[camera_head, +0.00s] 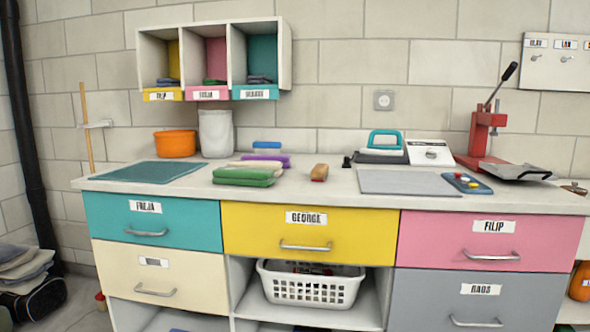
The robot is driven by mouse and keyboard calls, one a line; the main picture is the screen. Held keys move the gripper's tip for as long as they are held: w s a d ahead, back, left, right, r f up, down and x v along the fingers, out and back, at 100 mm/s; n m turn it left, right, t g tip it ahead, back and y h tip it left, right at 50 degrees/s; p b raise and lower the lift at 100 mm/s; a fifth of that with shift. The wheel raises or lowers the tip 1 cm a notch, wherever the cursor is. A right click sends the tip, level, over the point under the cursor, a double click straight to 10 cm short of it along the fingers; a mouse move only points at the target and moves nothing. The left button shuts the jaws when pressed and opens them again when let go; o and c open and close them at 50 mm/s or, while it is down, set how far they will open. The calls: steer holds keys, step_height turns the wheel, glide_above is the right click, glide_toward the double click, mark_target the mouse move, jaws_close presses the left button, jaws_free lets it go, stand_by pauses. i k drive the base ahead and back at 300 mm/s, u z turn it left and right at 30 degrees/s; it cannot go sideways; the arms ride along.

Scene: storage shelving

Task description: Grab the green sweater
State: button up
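A folded green sweater (244,177) lies flat on the counter (325,194), near its front edge and left of the middle. It looks like two layers, or two green pieces stacked; I cannot tell which. A cream folded cloth (250,165) lies directly behind it, and a purple one (268,158) lies farther back. A small green folded cloth (213,82) also shows in the middle wall cubby. My gripper is not in view.
A wooden-handled brush (319,172) stands right of the cloths. A teal mat (150,173) and an orange bowl (176,144) are to the left. A grey mat (408,182) and red press (484,130) are to the right. Closed drawers line the front.

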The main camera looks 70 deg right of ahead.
mark_target(261, 177)
steer(key=z, duration=1.95)
